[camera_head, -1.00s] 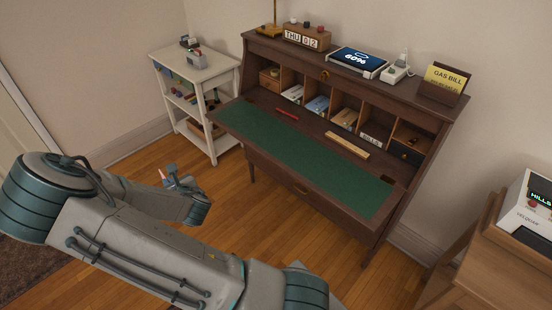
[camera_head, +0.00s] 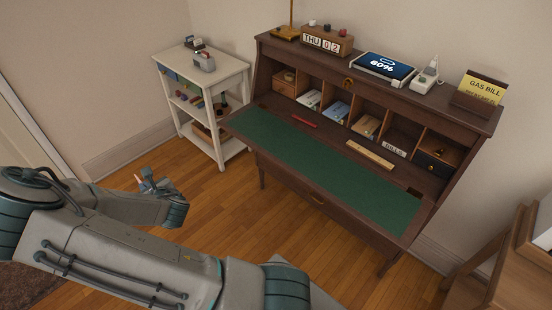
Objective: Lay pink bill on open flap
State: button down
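The open flap (camera_head: 320,165) of the brown writing desk is folded down, with a green writing surface. Its green area is bare. My gripper (camera_head: 143,181) is at the left in the head view, over the wooden floor, well left of and apart from the flap. It is small and turned partly away; a small orange-pink patch shows at its tip, and I cannot tell whether this is a held thing. I cannot make out a pink bill for certain. A yellow card marked GAS BILL (camera_head: 486,88) stands in a dark holder on the desk top at the right.
A red pen (camera_head: 304,121) and a wooden ruler (camera_head: 371,155) lie behind the green surface. Pigeonholes hold envelopes; one is labelled BILLS (camera_head: 394,150). A tablet (camera_head: 382,68) lies on top. A white shelf cart (camera_head: 215,85) stands left of the desk. Floor before the desk is clear.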

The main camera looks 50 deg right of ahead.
aim_at(332, 170)
jog(key=z, duration=0.05)
jog(key=i, duration=0.95)
jog(key=z, duration=3.9)
